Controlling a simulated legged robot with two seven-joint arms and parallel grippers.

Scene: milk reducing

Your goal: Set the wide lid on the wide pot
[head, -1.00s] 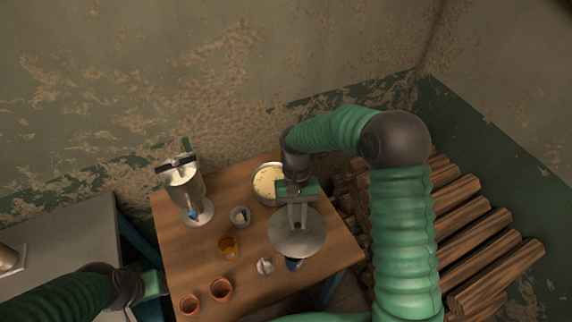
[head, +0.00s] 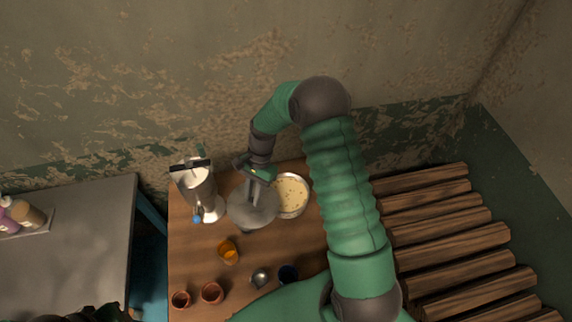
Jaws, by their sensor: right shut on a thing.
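The wide pot (head: 304,208) stands on the wooden table, a round metal pan with a pale, speckled creamy content. My right gripper (head: 258,180) is shut on the wide lid (head: 252,208), a grey metal disc. The lid is just left of the pot in the head view and appears held above the table. Its right edge comes close to the pot's left rim or overlaps it; I cannot tell its exact height. The pot's opening is mostly uncovered. My left gripper is out of view; only a dark part of that arm shows at the bottom left.
A metal separator (head: 199,190) stands close left of the lid. An amber glass (head: 228,252), clay cups (head: 212,292), a small metal cup (head: 260,277) and a dark blue cup (head: 288,274) stand nearer. Logs (head: 440,230) lie right of the table (head: 190,262).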

